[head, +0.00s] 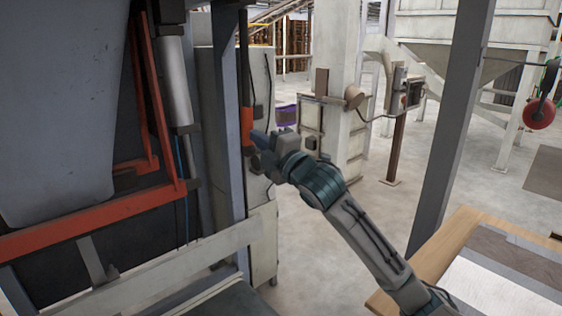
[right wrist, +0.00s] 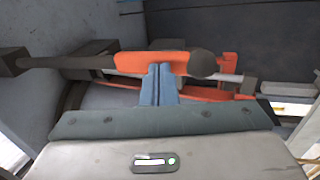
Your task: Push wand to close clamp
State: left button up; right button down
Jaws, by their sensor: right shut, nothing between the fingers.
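The wand is a dark rod with an orange sleeve (head: 246,125) hanging upright beside the machine's grey post in the head view. In the right wrist view the orange sleeve (right wrist: 152,63) lies across the picture, with a dark round knob (right wrist: 202,65) at one end and the rod running to a dark block. My right gripper (right wrist: 160,72) is shut and empty, its blue fingertips right at the sleeve. I cannot tell whether they touch it. In the head view my right gripper (head: 258,139) is beside the sleeve. The clamp may be the orange frame (head: 100,217) at left; its state is unclear. My left gripper is not in view.
A grey post (head: 221,120) of the machine stands just left of the wand. A pale cabinet (head: 262,90) is behind it. A wooden-edged table (head: 465,222) is at lower right. Open floor (head: 345,220) lies between.

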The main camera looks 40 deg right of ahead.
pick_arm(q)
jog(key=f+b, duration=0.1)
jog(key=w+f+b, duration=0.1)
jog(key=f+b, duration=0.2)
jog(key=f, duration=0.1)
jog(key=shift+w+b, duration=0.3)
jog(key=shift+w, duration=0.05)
pick_arm(e)
jog(key=v, duration=0.7)
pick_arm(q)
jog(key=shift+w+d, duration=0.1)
